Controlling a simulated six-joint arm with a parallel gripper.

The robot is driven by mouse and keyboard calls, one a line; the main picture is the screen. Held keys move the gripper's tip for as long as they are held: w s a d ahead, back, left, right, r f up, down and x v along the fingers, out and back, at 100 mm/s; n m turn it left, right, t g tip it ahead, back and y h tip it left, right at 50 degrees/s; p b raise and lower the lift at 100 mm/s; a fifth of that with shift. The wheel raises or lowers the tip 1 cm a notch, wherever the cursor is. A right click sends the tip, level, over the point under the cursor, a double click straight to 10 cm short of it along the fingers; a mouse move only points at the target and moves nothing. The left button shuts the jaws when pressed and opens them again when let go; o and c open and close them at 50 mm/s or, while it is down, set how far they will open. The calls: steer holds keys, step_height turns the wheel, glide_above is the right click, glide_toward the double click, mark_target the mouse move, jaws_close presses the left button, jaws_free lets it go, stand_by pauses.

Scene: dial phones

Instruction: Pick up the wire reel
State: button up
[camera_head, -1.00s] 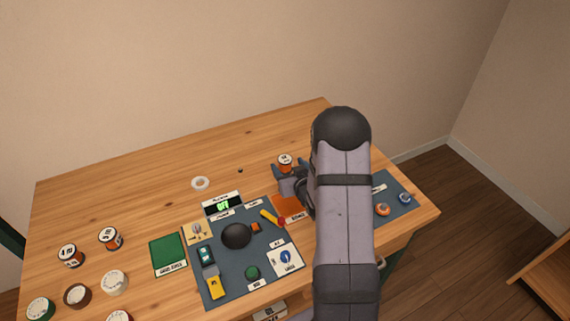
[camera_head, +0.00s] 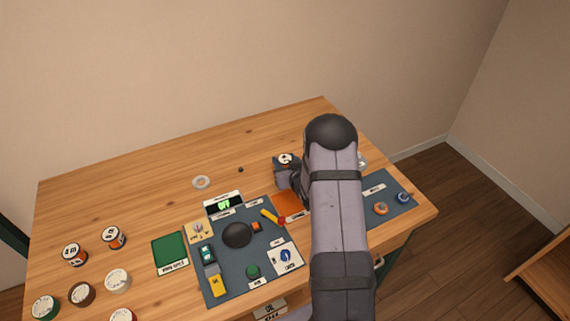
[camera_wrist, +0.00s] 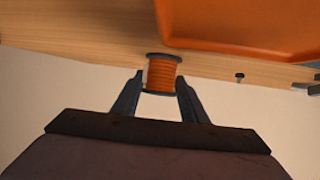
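The wire reel (camera_wrist: 161,74) has orange winding between dark flanges. It sits between the two fingers of my gripper (camera_wrist: 159,84) in the wrist view. Both fingers appear to press against its sides, with no clear gap. In the head view the reel's pale labelled top (camera_head: 285,160) shows at my gripper (camera_head: 287,166), on the far right part of the table. The reel's lower part is hidden there by my gripper. I cannot tell whether its base touches the table.
An orange tray (camera_wrist: 240,25) is close by in the wrist view. A dark work mat (camera_head: 225,280) with several small items lies in front. Several other reels (camera_head: 75,254) stand at the left. The table's back left is clear.

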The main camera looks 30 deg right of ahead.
mark_target(285, 158)
steer(key=shift+r, duration=0.2)
steer(key=shift+r+b, duration=0.8)
steer(key=shift+r, duration=4.05)
steer(key=a+r+n+g+y+b, duration=0.1)
steer(key=a+n+g+y+b, duration=0.65)
steer(key=a, duration=2.95)
steer(key=s+a+n+t+y+p, duration=0.2)
steer(key=s+a+n+y+p, duration=0.1)
steer(key=s+a+n+y, duration=0.25)
steer(key=shift+s+d+f, duration=0.15)
steer(key=shift+f, duration=2.55)
steer(key=shift+s+d+f, duration=0.1)
steer(key=shift+d+f, duration=0.05)
steer(key=shift+f, duration=2.55)
steer(key=shift+b, duration=0.3)
